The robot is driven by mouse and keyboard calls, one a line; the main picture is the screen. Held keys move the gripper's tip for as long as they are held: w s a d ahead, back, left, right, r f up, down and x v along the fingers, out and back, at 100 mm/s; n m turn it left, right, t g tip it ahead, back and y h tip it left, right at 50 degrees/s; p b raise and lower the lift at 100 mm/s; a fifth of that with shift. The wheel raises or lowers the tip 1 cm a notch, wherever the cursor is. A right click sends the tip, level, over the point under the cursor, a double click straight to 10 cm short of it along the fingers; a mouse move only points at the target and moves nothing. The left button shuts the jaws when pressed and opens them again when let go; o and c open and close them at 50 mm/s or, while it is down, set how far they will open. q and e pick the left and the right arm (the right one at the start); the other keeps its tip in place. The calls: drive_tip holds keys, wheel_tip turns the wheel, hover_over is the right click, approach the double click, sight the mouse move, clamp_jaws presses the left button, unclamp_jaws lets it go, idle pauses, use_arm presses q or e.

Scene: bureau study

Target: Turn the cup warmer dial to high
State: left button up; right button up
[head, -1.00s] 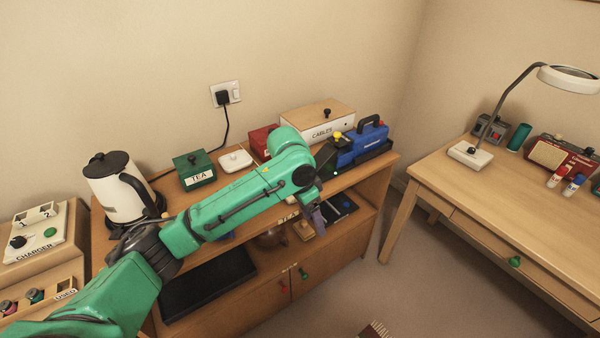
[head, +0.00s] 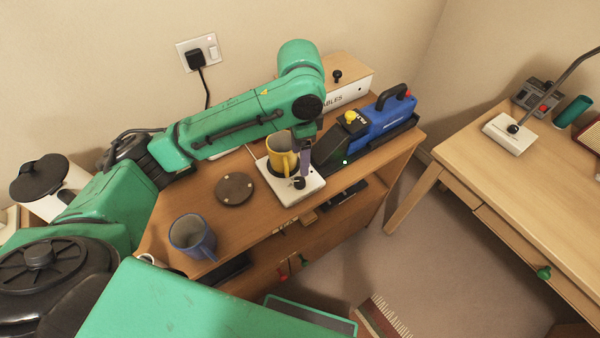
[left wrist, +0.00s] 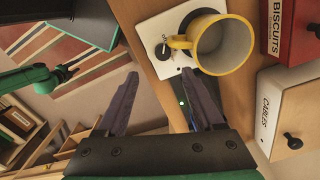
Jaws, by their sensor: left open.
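The white cup warmer (head: 302,191) sits near the front edge of the cabinet top, with a yellow mug (head: 281,155) standing on its round plate. Its black dial (head: 299,183) is at the front corner; it also shows in the left wrist view (left wrist: 163,51). The dial's exact setting is too small to read. My left gripper (head: 305,160) is over the warmer, beside the mug. In the left wrist view its two fingers (left wrist: 158,76) are spread and empty, with the dial beyond the gap between the tips.
A blue mug (head: 192,238) and a dark round coaster (head: 235,189) stand left of the warmer. A blue tool (head: 380,118) in a black holder is close on the right. A CABLES box (head: 347,85) is behind. The wrist view shows a red BISCUITS box (left wrist: 290,40).

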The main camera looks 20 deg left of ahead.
use_arm(q)
hover_over(300, 180)
drive_tip(key=f, duration=0.5)
drive_tip(key=shift+s+f, duration=0.1)
drive_tip(key=shift+s, duration=0.15)
drive_tip(key=f, duration=0.4)
drive_tip(key=shift+w+f, duration=0.25)
drive_tip(key=shift+f, duration=0.15)
drive_tip(key=shift+s+f, duration=0.1)
drive_tip(key=shift+f, duration=0.05)
use_arm(e)
drive_tip(key=shift+w, duration=0.6)
use_arm(q)
clamp_jaws()
use_arm(e)
drive_tip(key=shift+s, duration=0.15)
